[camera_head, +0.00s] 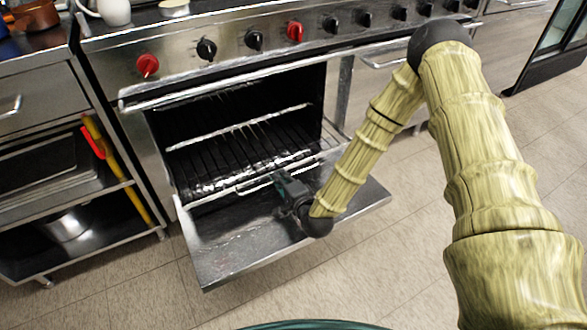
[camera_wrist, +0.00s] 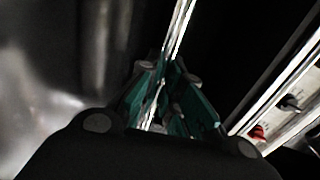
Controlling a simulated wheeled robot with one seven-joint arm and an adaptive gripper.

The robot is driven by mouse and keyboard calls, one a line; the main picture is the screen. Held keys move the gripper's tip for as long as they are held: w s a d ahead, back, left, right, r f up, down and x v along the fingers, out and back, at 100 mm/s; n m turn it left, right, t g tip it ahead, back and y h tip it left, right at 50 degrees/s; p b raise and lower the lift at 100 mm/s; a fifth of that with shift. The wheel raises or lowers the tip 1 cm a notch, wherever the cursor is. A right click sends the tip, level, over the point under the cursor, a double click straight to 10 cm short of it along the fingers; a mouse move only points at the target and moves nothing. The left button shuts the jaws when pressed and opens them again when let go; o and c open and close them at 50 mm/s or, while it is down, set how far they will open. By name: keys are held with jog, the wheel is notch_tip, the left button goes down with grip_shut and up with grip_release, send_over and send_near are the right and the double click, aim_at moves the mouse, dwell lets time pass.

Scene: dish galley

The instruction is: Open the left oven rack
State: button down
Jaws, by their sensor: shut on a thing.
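The left oven (camera_head: 245,125) has its door (camera_head: 225,245) folded down flat in front of it. A wire rack (camera_head: 245,152) sits low in the oven, with its bright front bars near the opening. Another wire rack level (camera_head: 235,128) shows higher in the dark cavity. My gripper (camera_head: 284,182) reaches over the door to the front bar of the low rack. In the wrist view my gripper (camera_wrist: 172,100) is shut on a shiny metal bar (camera_wrist: 181,30) that runs between its teal fingers. The exact contact is dark and partly hidden by the fingers.
An open shelf unit (camera_head: 85,205) with trays and a pot stands at left. The tiled floor (camera_head: 390,270) in front is clear.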

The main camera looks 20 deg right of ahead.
jog(key=shift+s+d, duration=0.15)
jog(key=shift+s, duration=0.1)
jog(key=c, duration=1.6)
grip_release()
jog(key=shift+s, duration=0.1)
jog(key=v, duration=1.1)
jog(key=shift+s, duration=0.35)
jog(key=shift+r, duration=0.1)
